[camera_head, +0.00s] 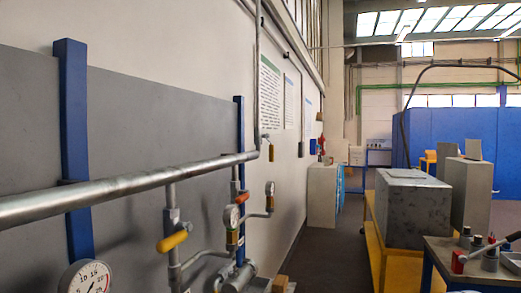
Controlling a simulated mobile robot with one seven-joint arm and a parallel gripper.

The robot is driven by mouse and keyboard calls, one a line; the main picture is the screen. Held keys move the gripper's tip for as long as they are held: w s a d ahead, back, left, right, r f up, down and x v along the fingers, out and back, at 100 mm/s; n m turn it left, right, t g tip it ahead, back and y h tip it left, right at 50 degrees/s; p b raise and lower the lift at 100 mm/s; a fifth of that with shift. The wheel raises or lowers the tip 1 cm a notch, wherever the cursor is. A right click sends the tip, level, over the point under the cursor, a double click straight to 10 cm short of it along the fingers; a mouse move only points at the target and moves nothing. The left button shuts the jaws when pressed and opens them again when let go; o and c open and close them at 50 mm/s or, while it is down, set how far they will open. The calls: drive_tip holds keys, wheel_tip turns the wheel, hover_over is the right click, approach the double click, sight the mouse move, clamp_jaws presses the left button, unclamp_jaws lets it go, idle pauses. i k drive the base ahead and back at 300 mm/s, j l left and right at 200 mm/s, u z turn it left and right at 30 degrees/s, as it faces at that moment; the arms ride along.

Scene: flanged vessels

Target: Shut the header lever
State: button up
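A thick grey header pipe (125,183) runs across the left, in front of a grey wall panel. A yellow lever (172,241) sits on a vertical branch under this pipe, pointing sideways and slightly up to the right. I cannot tell from the picture alone which one is the header lever. My gripper is not in view, so nothing of mine is seen touching either handle.
A blue post (75,150) rises behind the pipe. A grey block (413,205) on a yellow stand and a bench (470,262) with tools occupy the right. Dark floor (325,250) lies open between.

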sight(271, 147)
drive_tip(key=i+l, duration=0.25)
drive_tip(key=i, duration=0.2)
drive_tip(key=i+l, duration=0.25)
drive_tip(key=i, duration=0.25)
drive_tip(key=i+l, duration=0.25)
drive_tip(key=i, duration=0.2)
drive_tip(key=i+l+u, duration=0.1)
drive_tip(key=i+l, duration=0.15)
drive_tip(key=i, duration=0.2)
